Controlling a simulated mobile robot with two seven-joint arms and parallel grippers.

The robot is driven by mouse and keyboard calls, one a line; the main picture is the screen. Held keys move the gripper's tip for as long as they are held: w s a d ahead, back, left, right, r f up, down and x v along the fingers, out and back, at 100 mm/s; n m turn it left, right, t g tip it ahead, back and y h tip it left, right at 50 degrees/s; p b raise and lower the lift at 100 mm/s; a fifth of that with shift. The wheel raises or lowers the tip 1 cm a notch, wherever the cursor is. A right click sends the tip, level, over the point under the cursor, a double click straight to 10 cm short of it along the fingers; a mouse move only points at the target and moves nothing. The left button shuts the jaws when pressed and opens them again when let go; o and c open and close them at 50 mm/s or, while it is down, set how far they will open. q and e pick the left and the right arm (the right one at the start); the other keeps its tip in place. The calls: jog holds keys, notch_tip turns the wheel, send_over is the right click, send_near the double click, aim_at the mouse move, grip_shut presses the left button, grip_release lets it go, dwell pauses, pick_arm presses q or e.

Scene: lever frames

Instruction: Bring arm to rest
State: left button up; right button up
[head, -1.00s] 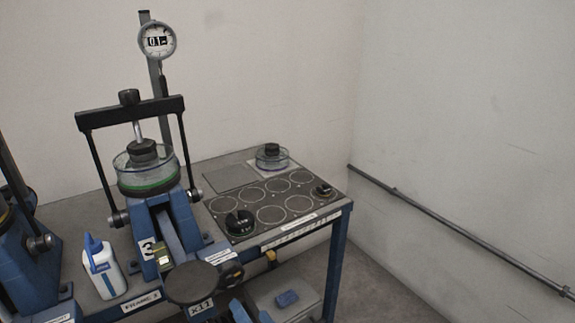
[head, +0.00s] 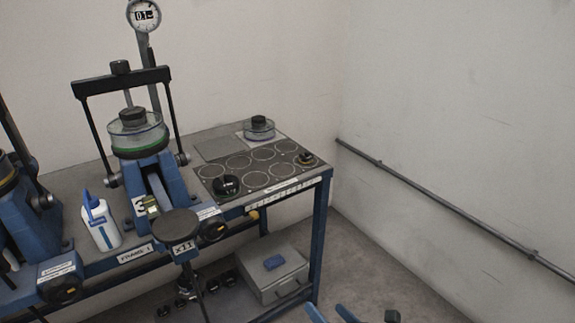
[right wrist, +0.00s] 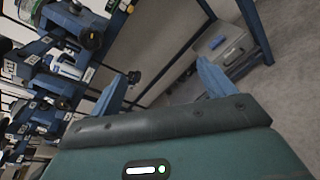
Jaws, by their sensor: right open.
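My right gripper (head: 328,311) shows only at the bottom edge of the head view, right of the bench. Its two blue fingers are apart, with nothing between them. In the right wrist view my right gripper (right wrist: 165,86) is open and empty, its fingers spread wide above the floor and the bench's lower level. The rest of the right arm is mostly out of the head view. My left gripper is in neither view.
The lever frame (head: 150,185) with a dial gauge (head: 144,15) stands on the bench. Its round black pan (head: 175,225) juts out in front. A white bottle (head: 102,225) stands left. A grey case (head: 272,272) lies low under the bench. Floor to the right is clear.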

jog(key=s+d+f+m+g+h, duration=0.1)
jog(key=s+d+m+g+h, duration=0.1)
jog(key=s+d+m, duration=0.8)
jog(key=s+d+f+m+g+h, duration=0.1)
jog(key=s+d+m+g+h, duration=0.3)
jog(key=m, duration=1.3)
jog(key=a+r+m+t+y+p, duration=0.1)
jog(key=a+m+t+p, duration=0.1)
jog(key=a, duration=0.7)
jog(key=shift+r+m+t, duration=0.35)
jog(key=shift+m+t, duration=0.25)
jog(key=shift+m, duration=0.8)
